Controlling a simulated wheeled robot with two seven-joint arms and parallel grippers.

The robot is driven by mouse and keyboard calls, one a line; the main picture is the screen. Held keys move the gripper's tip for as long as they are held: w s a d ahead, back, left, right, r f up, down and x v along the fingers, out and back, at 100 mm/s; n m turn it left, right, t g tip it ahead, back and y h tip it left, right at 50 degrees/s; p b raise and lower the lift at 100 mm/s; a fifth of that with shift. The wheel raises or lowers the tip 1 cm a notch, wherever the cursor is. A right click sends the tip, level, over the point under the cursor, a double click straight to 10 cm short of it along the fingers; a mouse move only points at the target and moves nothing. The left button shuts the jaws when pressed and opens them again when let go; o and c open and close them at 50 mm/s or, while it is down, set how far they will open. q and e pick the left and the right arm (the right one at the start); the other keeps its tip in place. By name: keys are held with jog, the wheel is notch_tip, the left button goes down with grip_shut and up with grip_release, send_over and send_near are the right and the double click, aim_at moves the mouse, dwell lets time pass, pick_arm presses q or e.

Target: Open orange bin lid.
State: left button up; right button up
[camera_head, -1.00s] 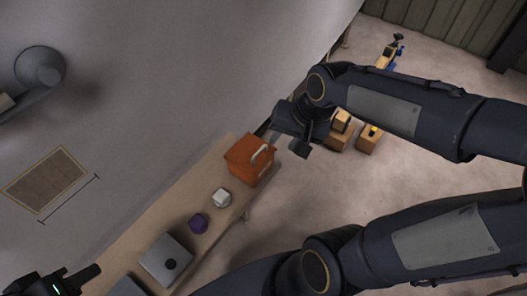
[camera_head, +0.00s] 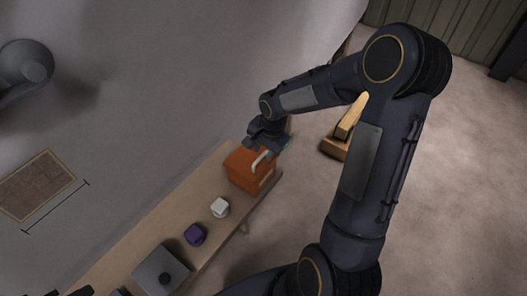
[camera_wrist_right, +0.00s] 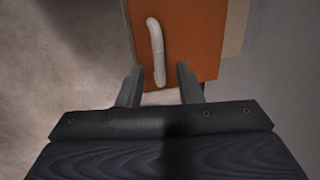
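The orange bin (camera_head: 243,172) sits at the far end of a wooden bench, its lid closed as far as I can see. A pale curved handle (camera_head: 259,160) is on the bin; it also shows in the right wrist view (camera_wrist_right: 156,50). My right gripper (camera_head: 266,150) is at the bin's far end, close to the handle. In the right wrist view my right gripper (camera_wrist_right: 158,85) is open, with the lower end of the handle between its fingertips. I cannot tell whether they touch. A dark bit at the lower left edge of the head view may be my left gripper.
The bench (camera_head: 150,225) also holds a white block (camera_head: 219,207), a purple object (camera_head: 195,234) and a grey box with a dark knob (camera_head: 160,272). A wall runs behind the bench.

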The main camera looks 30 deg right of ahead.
jog(key=shift+f, duration=0.3)
grip_shut()
jog(key=shift+w+a, duration=0.1)
jog(key=shift+w, duration=0.05)
